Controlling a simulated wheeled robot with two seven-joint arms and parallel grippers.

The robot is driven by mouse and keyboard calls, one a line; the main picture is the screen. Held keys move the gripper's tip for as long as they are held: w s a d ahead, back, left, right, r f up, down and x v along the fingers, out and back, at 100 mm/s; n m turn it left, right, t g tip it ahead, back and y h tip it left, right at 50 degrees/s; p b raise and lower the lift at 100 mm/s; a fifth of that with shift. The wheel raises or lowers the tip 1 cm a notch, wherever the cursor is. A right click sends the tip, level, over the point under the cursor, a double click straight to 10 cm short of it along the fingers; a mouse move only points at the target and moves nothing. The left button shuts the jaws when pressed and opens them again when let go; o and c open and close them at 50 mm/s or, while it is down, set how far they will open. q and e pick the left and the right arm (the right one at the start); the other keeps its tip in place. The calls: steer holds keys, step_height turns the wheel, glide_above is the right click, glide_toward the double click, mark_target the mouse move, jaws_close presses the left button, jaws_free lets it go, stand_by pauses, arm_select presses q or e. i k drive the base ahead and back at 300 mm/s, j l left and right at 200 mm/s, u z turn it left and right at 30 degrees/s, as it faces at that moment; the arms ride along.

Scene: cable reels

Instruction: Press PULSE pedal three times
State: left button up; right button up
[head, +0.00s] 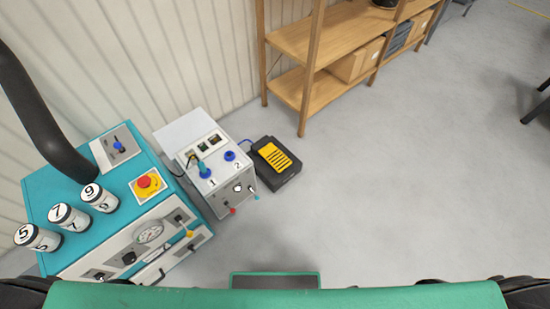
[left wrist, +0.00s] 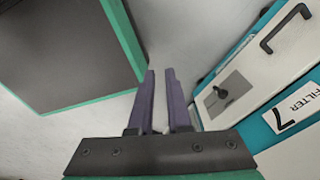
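A foot pedal (head: 273,157) with a yellow ridged plate on a black base lies on the grey floor in the head view. It stands just right of a white control box, and a blue cable runs to it. No PULSE lettering is legible on it. My left gripper (left wrist: 161,74) shows only in the left wrist view, with two dark purple fingers. A narrow gap shows between them and nothing is held. It is away from the pedal, which that view does not show. My right gripper is in neither view.
The white box (head: 218,187) carries blue knobs marked 1 and 2. A teal machine (head: 60,190) with a red button (head: 145,182) and numbered canisters stands left. A wooden shelf (head: 300,90) stands behind. Floor right of the pedal is clear. A cabinet front marked FILTER (left wrist: 255,75) shows near the left gripper.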

mark_target(273, 156)
steer(key=i+l+u, duration=0.2)
steer(key=u, duration=0.2)
steer(key=i+l+u, duration=0.15)
steer(key=u, duration=0.25)
steer(key=l+u, duration=0.4)
steer(key=i+l, duration=0.1)
steer(key=l, duration=0.4)
steer(key=i+l+u, duration=0.1)
steer(key=l, duration=0.45)
steer(key=i+l+u, duration=0.1)
steer(key=l, duration=0.4)
steer(key=i+l, duration=0.15)
steer(key=l, duration=0.4)
steer(key=i+l+u, duration=0.1)
steer(key=l, duration=0.45)
